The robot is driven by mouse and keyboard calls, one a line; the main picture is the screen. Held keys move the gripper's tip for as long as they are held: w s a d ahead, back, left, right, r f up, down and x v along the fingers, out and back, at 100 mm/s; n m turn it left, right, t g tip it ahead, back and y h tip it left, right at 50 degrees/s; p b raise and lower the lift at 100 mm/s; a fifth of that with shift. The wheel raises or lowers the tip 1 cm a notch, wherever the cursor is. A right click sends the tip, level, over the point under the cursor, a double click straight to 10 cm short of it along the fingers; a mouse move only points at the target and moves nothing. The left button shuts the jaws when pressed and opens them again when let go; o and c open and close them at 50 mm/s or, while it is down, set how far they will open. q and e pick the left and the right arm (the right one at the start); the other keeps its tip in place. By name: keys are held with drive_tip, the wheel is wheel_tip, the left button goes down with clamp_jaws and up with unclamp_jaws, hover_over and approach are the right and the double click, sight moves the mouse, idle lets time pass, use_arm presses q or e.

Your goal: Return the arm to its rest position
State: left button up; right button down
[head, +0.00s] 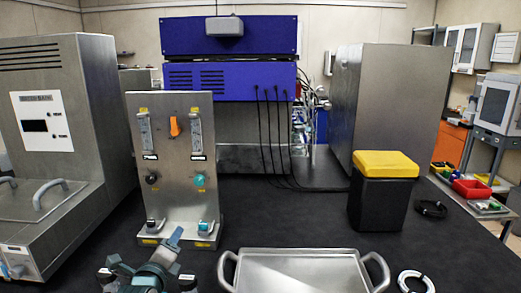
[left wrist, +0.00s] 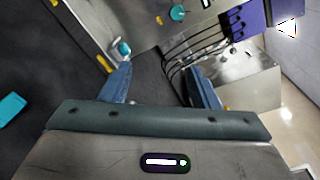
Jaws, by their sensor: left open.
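My left gripper (head: 163,255) shows at the bottom of the head view, in front of the metal flowmeter panel. In the left wrist view, my left gripper (left wrist: 162,88) has its two blue fingers spread wide apart. Nothing is held between them; the dark bench top and black cables show in the gap. In the head view the gripper overlaps the lower front of the panel (head: 178,182); I cannot tell whether they touch. The panel carries a teal knob (head: 200,180) and a teal fitting (head: 204,227). My right gripper is in neither view.
A metal tray (head: 300,252) with handles lies right of the gripper. A steel water bath (head: 62,135) stands at left. A black bin with yellow lid (head: 385,164), a white ring (head: 416,281) and a black coil (head: 431,208) are at right. Bare bench shows between panel and bin.

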use_arm(q)
drive_tip(key=s+a+f+n+g, duration=0.2)
drive_tip(key=s+f+n+g, duration=0.4)
drive_tip(key=s+f+n, duration=0.75)
drive_tip(key=s+a+f+n+g+y, duration=0.1)
drive_tip(key=s+f+n+g, duration=0.35)
drive_tip(key=s, duration=0.75)
drive_tip(key=s+a+f+n+g, duration=0.1)
drive_tip(key=s+f+n+g, duration=0.35)
drive_tip(key=s, duration=0.85)
drive_tip(key=a+f+n, duration=0.2)
drive_tip(key=a+f, duration=0.1)
drive_tip(key=f, duration=3.1)
drive_tip(key=s+a+f+g, duration=0.1)
drive_tip(key=s+f, duration=1.6)
drive_tip(key=s, duration=0.1)
drive_tip(key=shift+a, duration=0.1)
